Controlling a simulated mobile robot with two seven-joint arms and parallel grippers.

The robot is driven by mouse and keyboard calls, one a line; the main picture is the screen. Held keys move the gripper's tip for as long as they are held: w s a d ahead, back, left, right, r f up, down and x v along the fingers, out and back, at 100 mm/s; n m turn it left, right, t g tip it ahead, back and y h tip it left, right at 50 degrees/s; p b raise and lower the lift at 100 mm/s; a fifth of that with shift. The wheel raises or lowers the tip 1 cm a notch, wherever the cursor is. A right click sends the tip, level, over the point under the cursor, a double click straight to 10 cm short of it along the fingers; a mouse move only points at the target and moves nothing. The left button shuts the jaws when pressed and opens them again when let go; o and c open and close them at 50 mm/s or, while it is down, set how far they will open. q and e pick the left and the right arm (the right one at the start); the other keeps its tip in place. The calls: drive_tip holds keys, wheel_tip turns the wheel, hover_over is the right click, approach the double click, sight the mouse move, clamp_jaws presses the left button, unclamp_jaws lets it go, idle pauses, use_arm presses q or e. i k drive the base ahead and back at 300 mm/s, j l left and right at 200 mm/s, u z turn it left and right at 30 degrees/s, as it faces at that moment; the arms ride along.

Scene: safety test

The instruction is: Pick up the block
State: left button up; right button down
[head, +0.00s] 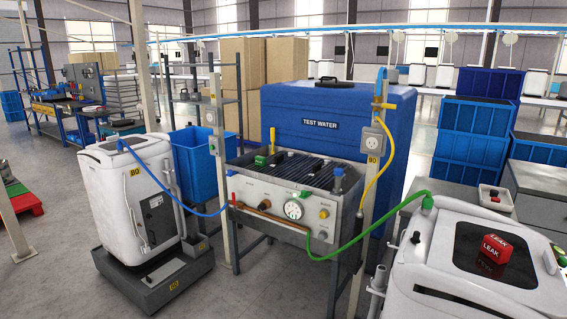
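A red block (496,248) with white "LEAK" lettering sits on the dark glossy top panel of a white machine (437,243) at the lower right. Its top and two sides show, and nothing touches it from above. Neither of my grippers shows in the head view.
A green hose (377,226) runs from the white machine to a test bench (280,207) with a gauge. A blue "TEST WATER" tank (375,135) stands behind. Another white machine (128,205) is at left. A post (374,190) stands mid-right. Grey floor (50,270) is clear at lower left.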

sight(260, 161)
drive_tip(key=z, duration=1.2)
drive_tip(key=i+j+z, duration=0.15)
drive_tip(key=j, duration=0.15)
drive_tip(key=j+z, duration=0.15)
drive_tip(key=j, duration=0.2)
drive_tip(key=i+j, duration=0.1)
drive_tip(key=j, duration=0.35)
drive_tip(key=i+j, duration=0.1)
drive_tip(key=j, duration=0.3)
drive_tip(key=i+j, duration=0.1)
drive_tip(key=j, duration=0.35)
drive_tip(key=i+j, duration=0.15)
drive_tip(key=j, duration=0.3)
drive_tip(key=i+j, duration=0.1)
drive_tip(key=j, duration=0.35)
drive_tip(key=i+j, duration=0.1)
drive_tip(key=j, duration=0.3)
drive_tip(key=i+j, duration=0.1)
drive_tip(key=j, duration=0.35)
